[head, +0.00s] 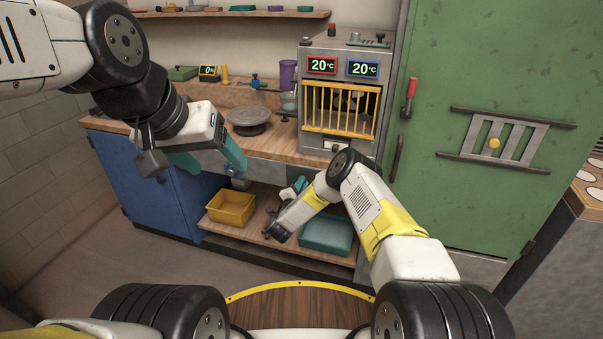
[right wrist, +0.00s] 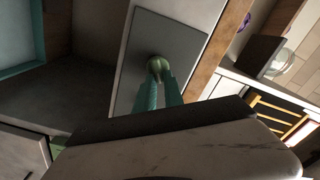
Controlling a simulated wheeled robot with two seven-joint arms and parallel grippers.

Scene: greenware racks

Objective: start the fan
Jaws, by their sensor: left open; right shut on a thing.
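The fan unit is a grey cabinet (head: 387,100) with yellow bars (head: 340,127); dark fan parts show behind them. My right gripper (head: 301,184) is low in front of the bench, below the cabinet. The knob is hidden in the head view. My left gripper (head: 236,166) is open and empty at the bench's front edge. I cannot tell whether the fan turns.
Two displays on the cabinet read 20 °C. A yellow bin (head: 232,207) and a teal tray (head: 327,235) sit on the lower shelf. A green door (head: 480,80) with a red handle (head: 410,92) is at right.

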